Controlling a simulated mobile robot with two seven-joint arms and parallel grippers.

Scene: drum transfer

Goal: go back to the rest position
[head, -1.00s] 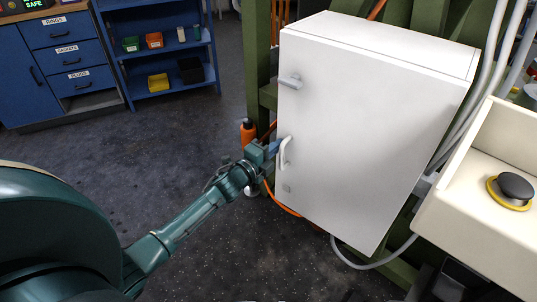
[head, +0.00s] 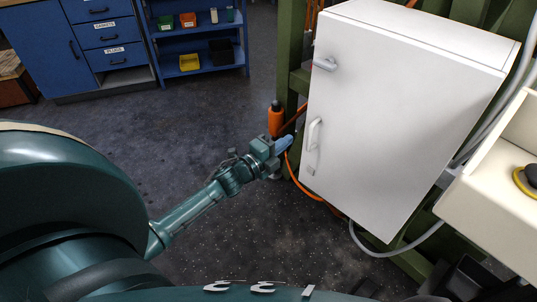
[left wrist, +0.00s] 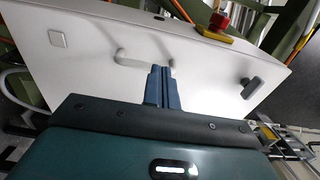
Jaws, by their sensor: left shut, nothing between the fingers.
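My left gripper (head: 287,142) is shut and empty, just left of the white cabinet (head: 400,120). In the left wrist view its blue fingertips (left wrist: 161,88) are together, in front of the cabinet face (left wrist: 100,60). The cabinet's door handle (head: 314,133) is to the right of the fingers in the head view, with a gap between them. The cabinet door looks closed. My right gripper does not show.
Blue drawers (head: 105,40) and a blue shelf (head: 200,45) with small bins stand at the back left. A cream box with a button (head: 525,180) is at the right. An orange bottle (head: 276,120) stands by the green frame. The dark floor is open at left.

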